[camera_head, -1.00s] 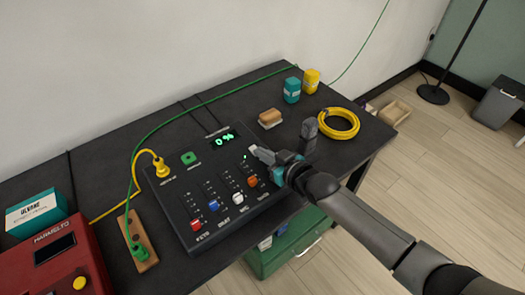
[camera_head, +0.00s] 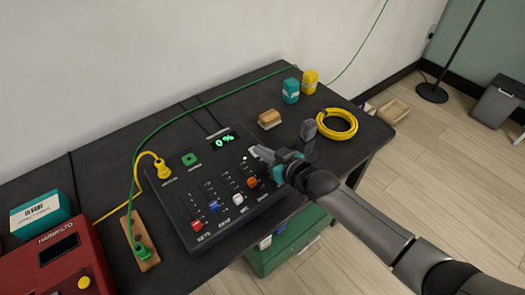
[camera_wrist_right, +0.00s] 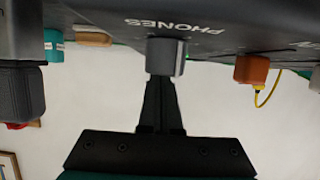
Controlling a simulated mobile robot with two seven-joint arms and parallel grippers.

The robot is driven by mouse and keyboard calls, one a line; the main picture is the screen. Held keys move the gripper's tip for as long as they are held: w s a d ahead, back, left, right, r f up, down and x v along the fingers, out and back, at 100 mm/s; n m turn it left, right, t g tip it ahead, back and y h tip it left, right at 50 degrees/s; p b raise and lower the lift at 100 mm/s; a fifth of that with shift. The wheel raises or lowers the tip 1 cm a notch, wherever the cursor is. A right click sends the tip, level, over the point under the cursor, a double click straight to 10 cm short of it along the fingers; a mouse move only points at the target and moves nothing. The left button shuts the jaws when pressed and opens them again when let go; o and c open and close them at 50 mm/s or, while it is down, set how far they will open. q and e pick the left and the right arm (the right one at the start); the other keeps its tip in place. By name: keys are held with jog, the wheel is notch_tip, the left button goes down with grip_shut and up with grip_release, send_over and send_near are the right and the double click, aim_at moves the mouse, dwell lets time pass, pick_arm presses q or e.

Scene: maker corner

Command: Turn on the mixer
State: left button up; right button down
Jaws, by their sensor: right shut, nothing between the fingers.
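The mixer (camera_head: 215,190) is a dark slanted panel on the black table, with a lit green 0% display (camera_head: 225,140) and several coloured fader caps along its front. My right gripper (camera_head: 255,153) is shut and empty at the mixer's right edge. In the right wrist view, the mixer's underside-up face shows the word PHONES beside a grey knob (camera_wrist_right: 165,57). My right fingertips (camera_wrist_right: 161,82) are right at that knob; whether they touch it I cannot tell. My left gripper is not in view.
A yellow plug (camera_head: 161,169) stands on the mixer's back left corner. A wooden strip with a green plug (camera_head: 143,246) and a red device (camera_head: 58,262) lie to the left. A yellow cable coil (camera_head: 338,123), brush (camera_head: 269,119) and two small containers are at the right back.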

jog(key=r+p, duration=0.4)
jog(key=shift+s+d+r+p, duration=0.15)
jog(key=shift+s+r+p, duration=0.05)
jog(key=shift+r+p, duration=0.15)
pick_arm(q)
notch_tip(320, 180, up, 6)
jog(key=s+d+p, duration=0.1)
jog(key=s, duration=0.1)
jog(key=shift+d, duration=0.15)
pick_arm(e)
jog(key=s+d, duration=0.5)
jog(key=s, duration=0.3)
jog(key=shift+d+r, duration=0.25)
jog(key=shift+d, duration=0.15)
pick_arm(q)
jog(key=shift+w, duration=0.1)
